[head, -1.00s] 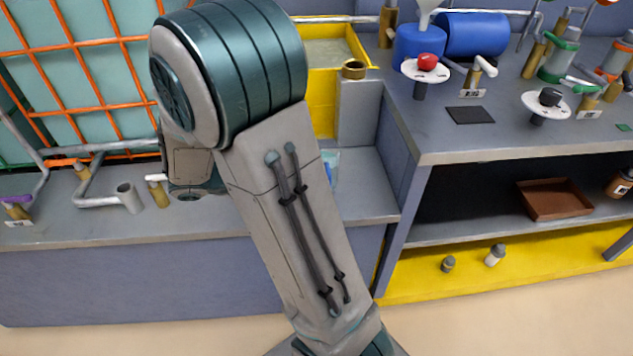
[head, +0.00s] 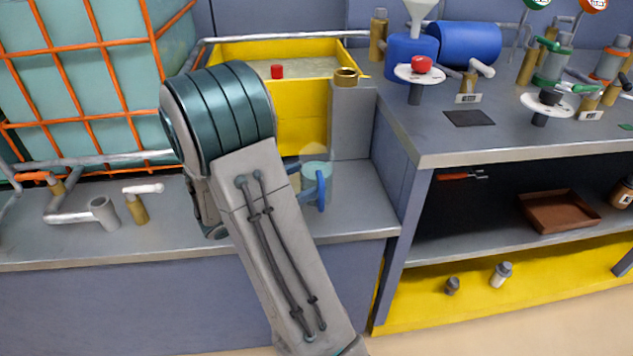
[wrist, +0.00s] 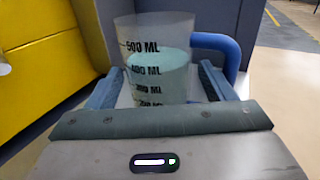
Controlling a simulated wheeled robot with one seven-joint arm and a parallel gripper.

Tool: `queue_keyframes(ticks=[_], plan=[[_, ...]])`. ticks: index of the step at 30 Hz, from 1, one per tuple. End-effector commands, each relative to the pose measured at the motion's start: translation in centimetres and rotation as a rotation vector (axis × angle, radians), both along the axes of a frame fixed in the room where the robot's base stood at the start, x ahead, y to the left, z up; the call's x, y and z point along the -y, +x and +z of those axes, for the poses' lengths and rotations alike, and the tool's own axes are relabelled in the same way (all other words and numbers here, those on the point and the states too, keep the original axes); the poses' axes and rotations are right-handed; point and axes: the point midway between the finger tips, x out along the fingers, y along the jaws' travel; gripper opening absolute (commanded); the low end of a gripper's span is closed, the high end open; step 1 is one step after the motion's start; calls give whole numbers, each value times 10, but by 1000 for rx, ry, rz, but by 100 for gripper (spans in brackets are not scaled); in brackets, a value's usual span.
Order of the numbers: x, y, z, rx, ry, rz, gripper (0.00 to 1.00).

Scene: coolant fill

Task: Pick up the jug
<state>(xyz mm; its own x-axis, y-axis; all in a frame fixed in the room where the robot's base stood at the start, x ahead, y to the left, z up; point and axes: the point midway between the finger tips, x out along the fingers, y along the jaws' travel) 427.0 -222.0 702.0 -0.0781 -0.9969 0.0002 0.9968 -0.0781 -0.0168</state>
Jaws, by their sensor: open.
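The jug (wrist: 158,65) is a clear measuring jug with ML marks, a blue handle (wrist: 222,46) and pale liquid up to about the 400 ML mark. In the head view the jug (head: 316,172) stands on the lower grey bench, partly behind my arm, with its blue handle towards the front right. My gripper (wrist: 160,92) is open in the wrist view, with one finger on each side of the jug's body. I cannot tell whether the fingers touch it.
A yellow tub (head: 300,125) stands behind the jug, and a grey block with a brass ring (head: 346,76) is to its right. The higher bench (head: 440,140) rises at the right. Pipes and a brass valve (head: 137,208) are at the left.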

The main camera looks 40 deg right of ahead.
Motion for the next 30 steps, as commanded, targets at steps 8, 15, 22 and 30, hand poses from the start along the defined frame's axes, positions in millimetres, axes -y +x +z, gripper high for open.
queue_keyframes(ticks=[8,15,22,30], plan=[[32,-2,-4,3,0,-5,76],[54,-3,-1,1,0,-1,76],[54,-3,0,1,0,0,70],[54,-3,1,2,-1,-1,32]])
